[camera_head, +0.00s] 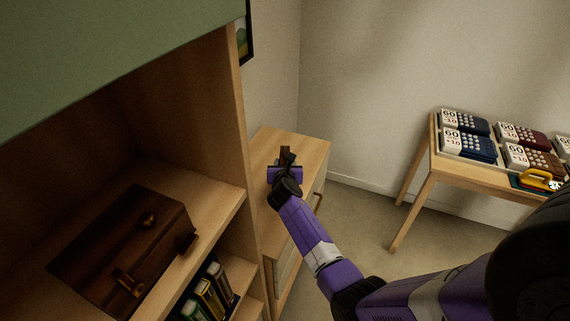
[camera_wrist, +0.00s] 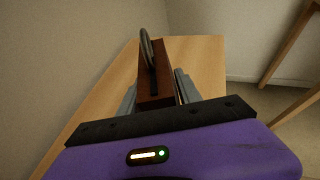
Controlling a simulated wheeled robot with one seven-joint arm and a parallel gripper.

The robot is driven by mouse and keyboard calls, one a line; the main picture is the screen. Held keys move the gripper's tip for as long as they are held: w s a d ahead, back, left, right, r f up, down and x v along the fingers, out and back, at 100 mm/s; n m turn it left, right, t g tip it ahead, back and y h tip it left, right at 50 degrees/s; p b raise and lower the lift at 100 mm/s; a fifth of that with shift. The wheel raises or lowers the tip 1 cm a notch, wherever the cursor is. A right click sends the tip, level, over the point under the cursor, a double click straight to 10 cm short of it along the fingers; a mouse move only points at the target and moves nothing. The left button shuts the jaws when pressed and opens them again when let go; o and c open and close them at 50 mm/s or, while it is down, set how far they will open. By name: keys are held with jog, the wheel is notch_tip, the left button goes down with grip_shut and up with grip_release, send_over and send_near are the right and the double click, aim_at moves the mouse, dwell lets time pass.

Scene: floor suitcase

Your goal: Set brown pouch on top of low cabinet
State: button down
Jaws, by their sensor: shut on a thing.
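The brown pouch (camera_wrist: 155,88) is a narrow reddish-brown block with a dark loop strap at its far end. My gripper (camera_wrist: 156,95) is shut on it, with one grey finger on each side. In the head view the pouch (camera_head: 287,153) and my gripper (camera_head: 286,164) show small over the top of the low cabinet (camera_head: 312,149), a light wood piece with drawers. Bare cabinet top lies around the pouch in the wrist view (camera_wrist: 203,58). I cannot tell whether the pouch's underside touches the top.
At the right a wooden table (camera_head: 432,160) holds boxes with number cards. Open floor (camera_head: 365,215) lies between.

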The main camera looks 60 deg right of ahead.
jog(key=c, duration=0.8)
grip_release()
jog(key=shift+r, duration=0.2)
jog(key=v, duration=1.2)
jog(key=shift+p, duration=0.35)
